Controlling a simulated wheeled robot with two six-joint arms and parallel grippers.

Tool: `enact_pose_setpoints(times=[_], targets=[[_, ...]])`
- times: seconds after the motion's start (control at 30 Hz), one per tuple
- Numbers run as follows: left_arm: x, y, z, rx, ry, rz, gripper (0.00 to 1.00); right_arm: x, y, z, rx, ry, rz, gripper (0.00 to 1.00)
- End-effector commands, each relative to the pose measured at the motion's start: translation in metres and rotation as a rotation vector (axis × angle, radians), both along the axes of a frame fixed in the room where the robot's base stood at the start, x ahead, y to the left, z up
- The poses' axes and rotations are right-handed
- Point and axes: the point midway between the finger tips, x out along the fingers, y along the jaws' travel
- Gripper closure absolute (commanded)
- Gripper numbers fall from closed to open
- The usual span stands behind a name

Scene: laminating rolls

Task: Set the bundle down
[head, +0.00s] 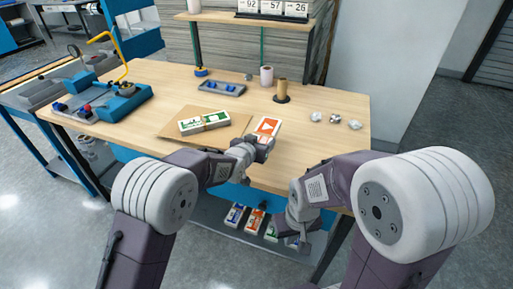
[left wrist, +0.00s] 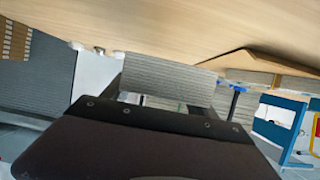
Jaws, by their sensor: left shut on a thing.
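My left gripper (head: 262,146) is shut on a bundle with an orange and white top (head: 267,127), at the front middle of the wooden table. In the left wrist view the bundle's grey layered edge (left wrist: 170,80) shows between the fingers, close to the tabletop (left wrist: 190,30). I cannot tell whether the bundle touches the table. My right gripper (head: 303,244) is low in front of the table edge, apart from the bundle; its finger opening is not clear.
A green and white bundle (head: 190,127) lies on a brown sheet (head: 172,130) to the left. A gold roll on a dark base (head: 281,90) and several crumpled scraps (head: 335,118) are behind and right. Several bundles (head: 256,220) lie on a lower shelf. Bare tabletop (head: 315,155) lies right.

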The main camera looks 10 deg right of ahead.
Motion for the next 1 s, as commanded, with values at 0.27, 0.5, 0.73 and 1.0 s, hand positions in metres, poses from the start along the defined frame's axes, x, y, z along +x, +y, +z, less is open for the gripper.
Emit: enact_pose_setpoints(times=[0.27, 0.5, 0.73, 1.0], targets=[[0.026, -0.003, -0.013, -0.002, -0.003, 0.0, 0.89, 0.0, 0.0, 0.0, 0.0, 0.0, 0.0, 1.0], [0.025, -0.002, -0.046, 0.0, 0.001, -0.001, 0.89, 0.0, 0.0, -0.008, 0.0, 0.0, 0.0, 1.0], [0.025, -0.003, -0.053, -0.003, -0.003, -0.001, 0.89, 0.0, 0.0, -0.008, 0.0, 0.0, 0.0, 1.0], [0.025, -0.002, -0.058, 0.0, 0.0, 0.0, 0.13, 0.0, 0.0, -0.011, 0.0, 0.0, 0.0, 1.0]])
